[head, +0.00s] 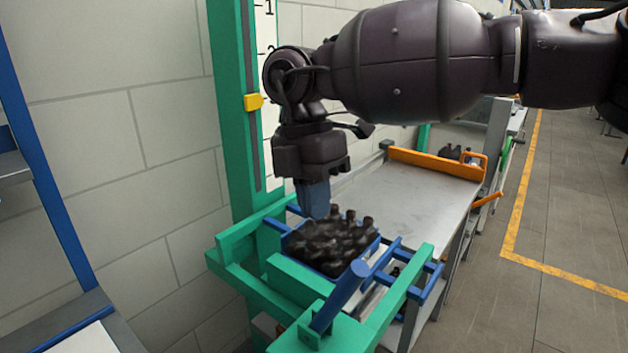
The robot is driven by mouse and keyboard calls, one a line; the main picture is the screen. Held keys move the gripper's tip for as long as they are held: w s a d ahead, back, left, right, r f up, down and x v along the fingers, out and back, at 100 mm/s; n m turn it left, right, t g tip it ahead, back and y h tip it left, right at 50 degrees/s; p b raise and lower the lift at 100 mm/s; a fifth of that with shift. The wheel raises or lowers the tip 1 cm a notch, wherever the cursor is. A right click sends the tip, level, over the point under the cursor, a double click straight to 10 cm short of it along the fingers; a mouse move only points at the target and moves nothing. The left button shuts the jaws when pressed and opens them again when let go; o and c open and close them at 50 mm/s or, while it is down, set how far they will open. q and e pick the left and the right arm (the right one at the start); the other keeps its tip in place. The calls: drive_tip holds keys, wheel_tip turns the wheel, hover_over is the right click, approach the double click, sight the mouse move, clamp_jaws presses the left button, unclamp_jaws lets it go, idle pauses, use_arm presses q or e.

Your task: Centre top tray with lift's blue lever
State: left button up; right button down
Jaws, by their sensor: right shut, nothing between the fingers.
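The lift (237,120) is a green upright column with a green frame at its foot. Its blue lever (338,298) slants up to the right at the front of the frame, with a rounded top. My left gripper is not in view.
A yellow pointer (254,102) sits on the column beside a numbered scale. A grey metal table (405,200) with an orange bar (433,164) lies behind the lift. A blue-post rack (45,150) stands at the left. The floor at the right is open.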

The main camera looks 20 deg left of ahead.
sight(335, 303)
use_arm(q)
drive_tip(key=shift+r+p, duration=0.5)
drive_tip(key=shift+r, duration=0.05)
use_arm(e)
drive_tip(key=shift+s+d+f, duration=0.45)
drive_tip(key=shift+d+f, duration=0.2)
drive_tip(key=shift+f, duration=0.35)
drive_tip(key=shift+s+d+f, duration=0.45)
drive_tip(key=shift+d+f, duration=0.2)
drive_tip(key=shift+f, duration=0.4)
drive_tip(key=shift+s+d+f, duration=0.45)
drive_tip(key=shift+d+f, duration=0.2)
drive_tip(key=shift+f, duration=0.35)
drive_tip(key=shift+f, duration=0.1)
